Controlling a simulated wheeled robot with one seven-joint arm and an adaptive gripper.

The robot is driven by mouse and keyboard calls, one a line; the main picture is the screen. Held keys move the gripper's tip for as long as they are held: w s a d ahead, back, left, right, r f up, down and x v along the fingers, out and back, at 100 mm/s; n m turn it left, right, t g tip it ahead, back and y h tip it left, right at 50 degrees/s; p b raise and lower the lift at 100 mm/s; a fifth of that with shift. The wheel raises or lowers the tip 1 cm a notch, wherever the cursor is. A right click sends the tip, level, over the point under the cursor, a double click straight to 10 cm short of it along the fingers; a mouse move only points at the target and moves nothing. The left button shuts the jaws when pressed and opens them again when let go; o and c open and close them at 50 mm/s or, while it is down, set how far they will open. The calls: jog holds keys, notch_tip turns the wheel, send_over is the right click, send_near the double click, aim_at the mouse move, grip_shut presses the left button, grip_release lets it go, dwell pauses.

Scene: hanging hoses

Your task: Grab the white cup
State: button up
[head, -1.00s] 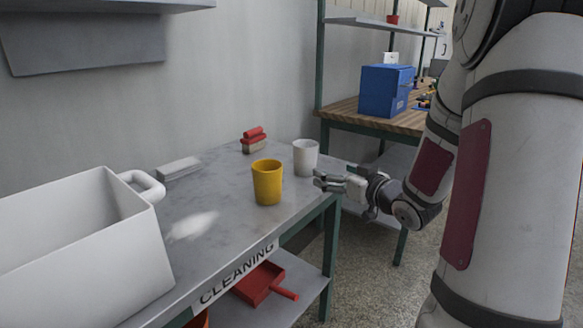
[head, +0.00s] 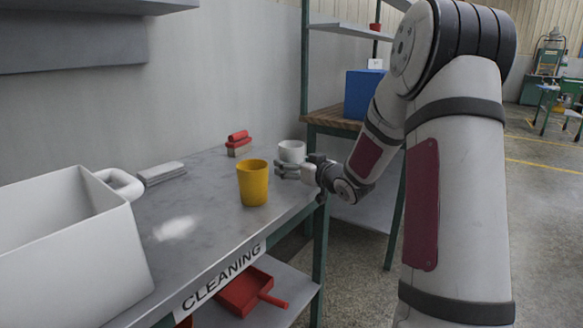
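The white cup (head: 292,149) stands near the far right end of the grey table, by its right edge. My gripper (head: 284,170) reaches in from the right at the cup's lower part. Its fingers cover the cup's lower front, so I cannot tell whether they touch it, are around it or are only in front of it. Whether the fingers are open or shut is also unclear.
A yellow cup (head: 253,184) stands close, left of my gripper. A red brush (head: 238,143) and a grey block (head: 162,173) lie farther back. A large white bin (head: 60,250) fills the left. A wooden bench with a blue box (head: 361,93) is behind.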

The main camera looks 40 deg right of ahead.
jog(key=shift+w, duration=0.25)
jog(key=c, duration=1.4)
jog(key=shift+r, duration=0.15)
